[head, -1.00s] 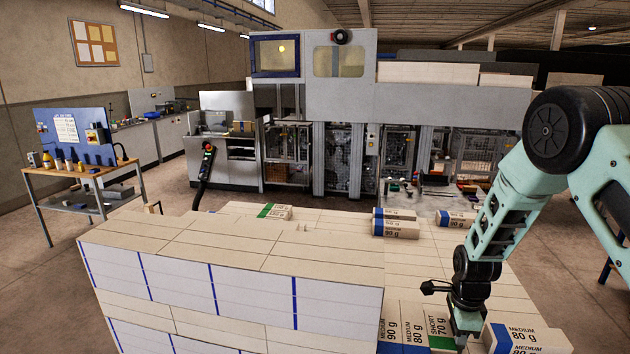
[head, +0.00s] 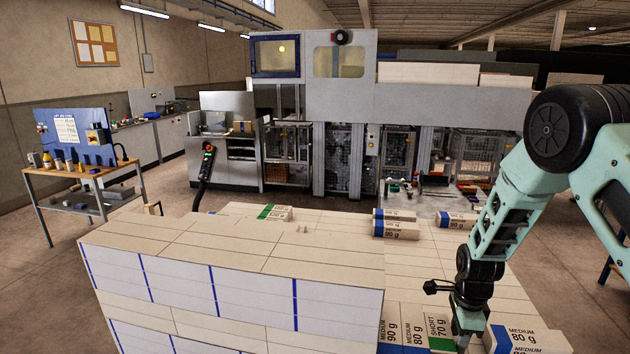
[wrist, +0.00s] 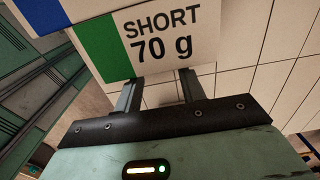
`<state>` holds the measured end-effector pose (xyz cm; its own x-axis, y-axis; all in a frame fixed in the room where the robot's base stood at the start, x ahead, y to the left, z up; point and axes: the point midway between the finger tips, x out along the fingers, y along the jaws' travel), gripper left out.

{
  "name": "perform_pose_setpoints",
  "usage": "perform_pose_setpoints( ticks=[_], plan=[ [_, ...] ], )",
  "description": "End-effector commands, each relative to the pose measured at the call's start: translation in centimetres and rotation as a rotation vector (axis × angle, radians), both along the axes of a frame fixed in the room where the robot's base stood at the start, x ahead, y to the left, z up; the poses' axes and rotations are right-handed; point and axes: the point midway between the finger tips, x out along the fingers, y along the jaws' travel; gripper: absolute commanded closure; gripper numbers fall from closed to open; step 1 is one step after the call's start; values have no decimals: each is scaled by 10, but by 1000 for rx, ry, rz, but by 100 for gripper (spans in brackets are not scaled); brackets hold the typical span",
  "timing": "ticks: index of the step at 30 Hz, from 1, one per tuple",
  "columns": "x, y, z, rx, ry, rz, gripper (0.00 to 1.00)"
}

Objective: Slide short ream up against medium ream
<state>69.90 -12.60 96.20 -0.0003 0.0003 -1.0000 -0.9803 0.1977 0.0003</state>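The short ream (head: 438,327) is white with a green end band and "SHORT 70 g" on top. It also fills the upper middle of the wrist view (wrist: 165,35). A medium ream with a blue band (head: 413,325) lies directly to its left. They look side by side, and I see no clear gap, but cannot tell if they touch. My gripper (head: 466,342) is low at the short ream's right side. In the wrist view its two fingers (wrist: 160,92) stand apart with nothing between them, by the ream's near edge; their tips are hidden.
Another medium ream (head: 390,326), marked 90 g, lies further left. A separate medium ream (head: 528,340) lies right of my gripper. A tall stack of reams (head: 240,270) stands to the left. More reams (head: 396,228) lie at the back of the pale layer (head: 440,262).

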Motion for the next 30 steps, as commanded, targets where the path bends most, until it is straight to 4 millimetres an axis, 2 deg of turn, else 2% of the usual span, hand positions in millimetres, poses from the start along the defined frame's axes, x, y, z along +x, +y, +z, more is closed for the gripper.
perform_pose_setpoints(
  ticks=[9, 16, 27, 30],
  plan=[
    [0, 0, 21, 0, 0, -2, 60],
    [0, -1, 26, 0, 0, -1, 60],
    [-3, -17, 61, 0, -1, -3, 60],
    [-4, -20, 64, 0, 0, -2, 60]
  ],
)
